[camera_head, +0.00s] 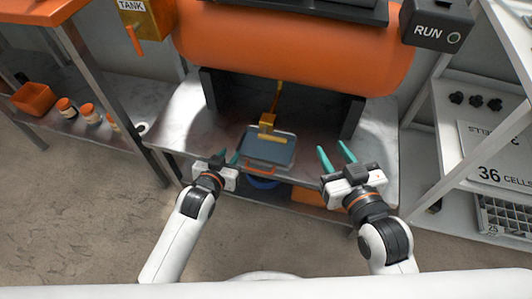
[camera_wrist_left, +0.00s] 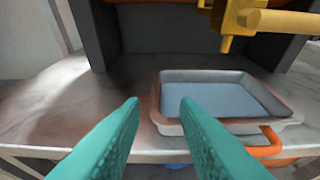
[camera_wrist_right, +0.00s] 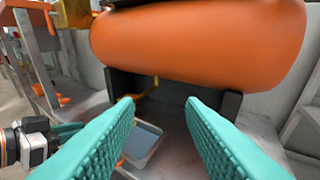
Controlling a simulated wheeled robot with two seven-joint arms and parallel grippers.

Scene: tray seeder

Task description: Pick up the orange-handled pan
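The pan is a shallow grey rectangular tray (camera_head: 283,152) with a blue-grey floor and an orange handle (camera_head: 260,170) on its near side. It sits on the metal bench under the orange tank. In the left wrist view the pan (camera_wrist_left: 222,125) lies right of centre, with its handle (camera_wrist_left: 267,142) at the near right corner. My left gripper (camera_head: 225,158) is open and empty, just left of the pan and apart from the handle. My right gripper (camera_head: 334,154) is open and empty, to the right of the pan. The pan also shows in the right wrist view (camera_wrist_right: 150,157).
A yellow spout (camera_head: 267,122) hangs over the pan's back part. Dark uprights (camera_head: 351,117) stand either side of the bay. The orange tank (camera_head: 290,55) is overhead. The bench (camera_head: 190,115) is clear left of the pan. A blue item (camera_head: 262,183) is below the bench.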

